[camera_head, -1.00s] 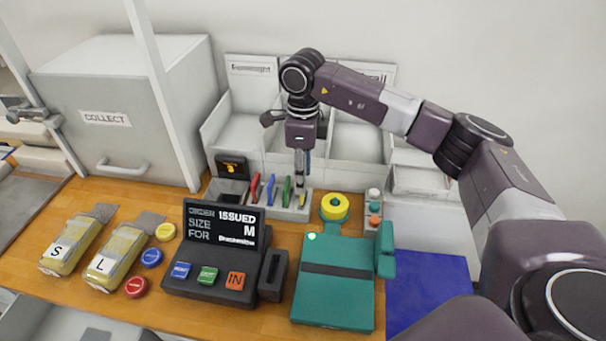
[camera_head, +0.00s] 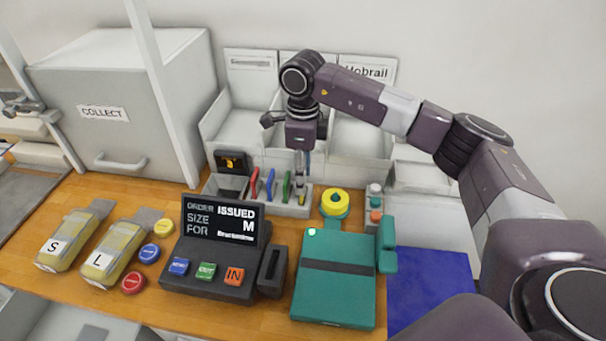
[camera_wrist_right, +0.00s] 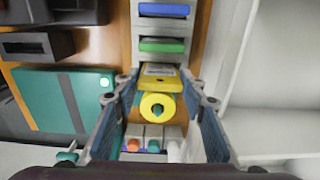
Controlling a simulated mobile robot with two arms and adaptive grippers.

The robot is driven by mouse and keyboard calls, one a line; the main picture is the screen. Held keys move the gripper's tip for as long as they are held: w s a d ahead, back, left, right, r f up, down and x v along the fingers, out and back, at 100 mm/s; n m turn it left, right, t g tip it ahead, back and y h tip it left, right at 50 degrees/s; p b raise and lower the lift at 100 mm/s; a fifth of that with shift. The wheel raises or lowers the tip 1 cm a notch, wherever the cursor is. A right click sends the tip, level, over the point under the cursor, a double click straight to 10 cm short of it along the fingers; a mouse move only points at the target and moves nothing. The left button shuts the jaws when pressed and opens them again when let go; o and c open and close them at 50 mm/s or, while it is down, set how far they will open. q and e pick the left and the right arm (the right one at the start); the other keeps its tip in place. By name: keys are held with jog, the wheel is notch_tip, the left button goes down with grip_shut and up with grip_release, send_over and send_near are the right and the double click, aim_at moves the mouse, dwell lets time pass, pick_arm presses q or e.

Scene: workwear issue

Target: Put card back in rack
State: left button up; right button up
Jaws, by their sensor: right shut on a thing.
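The card rack (camera_head: 295,209) is a light grey block with upright slots at the back of the counter. A red card (camera_head: 254,182), a blue card (camera_head: 270,183) and a green card (camera_head: 287,186) stand in it. My right gripper (camera_head: 301,184) points down over the rack's right end, shut on a yellow card (camera_wrist_right: 161,70). In the right wrist view the card lies between my fingertips (camera_wrist_right: 160,84), in line with the blue and green ones. How deep it sits in its slot I cannot tell. My left gripper is not in view.
A yellow tape roll (camera_head: 335,203) and a small bottle tray stand right of the rack. A black order terminal (camera_head: 215,250), a teal case (camera_head: 333,285) and a blue mat (camera_head: 430,285) are in front. White bins (camera_head: 355,145) stand behind. Two bagged garments lie left.

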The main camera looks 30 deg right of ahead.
jog(key=shift+f+b, duration=0.5)
jog(key=shift+f, duration=0.25)
dwell(0.4)
jog(key=o, duration=1.1)
jog(key=shift+r+p, duration=2.65)
jog(key=shift+r, duration=1.9)
jog(key=shift+f, duration=0.1)
